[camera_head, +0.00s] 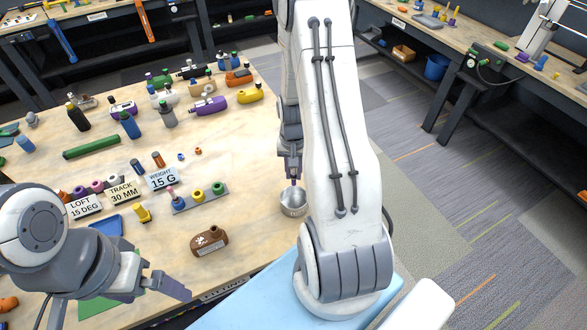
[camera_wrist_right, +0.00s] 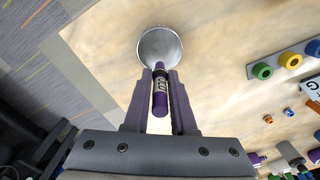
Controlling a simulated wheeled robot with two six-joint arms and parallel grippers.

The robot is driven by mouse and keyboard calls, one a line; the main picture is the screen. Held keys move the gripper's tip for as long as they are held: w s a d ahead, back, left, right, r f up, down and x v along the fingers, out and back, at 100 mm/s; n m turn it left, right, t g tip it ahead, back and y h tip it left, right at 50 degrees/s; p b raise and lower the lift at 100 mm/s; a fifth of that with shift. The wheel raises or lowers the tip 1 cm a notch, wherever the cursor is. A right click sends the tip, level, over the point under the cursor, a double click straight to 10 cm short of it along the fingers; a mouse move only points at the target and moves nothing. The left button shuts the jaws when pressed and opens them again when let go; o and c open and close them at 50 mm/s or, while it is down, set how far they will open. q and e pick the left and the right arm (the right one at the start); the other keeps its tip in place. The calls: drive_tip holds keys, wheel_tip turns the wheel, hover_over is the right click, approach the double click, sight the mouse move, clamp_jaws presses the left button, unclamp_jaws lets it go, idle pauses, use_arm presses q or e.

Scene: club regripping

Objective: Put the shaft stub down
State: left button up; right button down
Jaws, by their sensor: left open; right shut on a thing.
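The shaft stub is a short purple rod with a dark printed band, seen in the right wrist view (camera_wrist_right: 160,96). My right gripper (camera_wrist_right: 161,84) is shut on it, with one finger on each side. In the head view my right gripper (camera_head: 292,176) points down at the round metal bowl (camera_head: 293,208), near the table's right edge. In the wrist view the stub's far end reaches the near rim of the bowl (camera_wrist_right: 160,42); I cannot tell whether they touch. My left gripper (camera_head: 166,283) is open and empty at the lower left, over the table's front.
A brown club head (camera_head: 210,241) lies left of the bowl. A grey rack (camera_head: 200,198) with coloured rings stands beyond it, near the white "WEIGHT 15 G" card (camera_head: 162,179). Bottles and coloured heads crowd the far table. Bare wood surrounds the bowl on its left.

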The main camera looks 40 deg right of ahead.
sight(294, 185)
wheel_tip(294, 185, down, 9)
drive_tip(key=b, duration=0.6)
drive_tip(key=shift+s+r, duration=0.1)
use_arm(q)
wheel_tip(294, 185, down, 7)
drive_tip(key=shift+s, duration=0.1)
use_arm(e)
drive_tip(key=c, duration=0.7)
unclamp_jaws()
drive_tip(key=shift+o, duration=0.2)
drive_tip(key=shift+r, duration=0.1)
wheel_tip(294, 185, up, 7)
drive_tip(key=p, duration=0.5)
drive_tip(key=shift+r+p, duration=0.1)
drive_tip(key=shift+p, duration=0.25)
use_arm(q)
wheel_tip(294, 185, up, 6)
drive_tip(key=shift+f, duration=0.15)
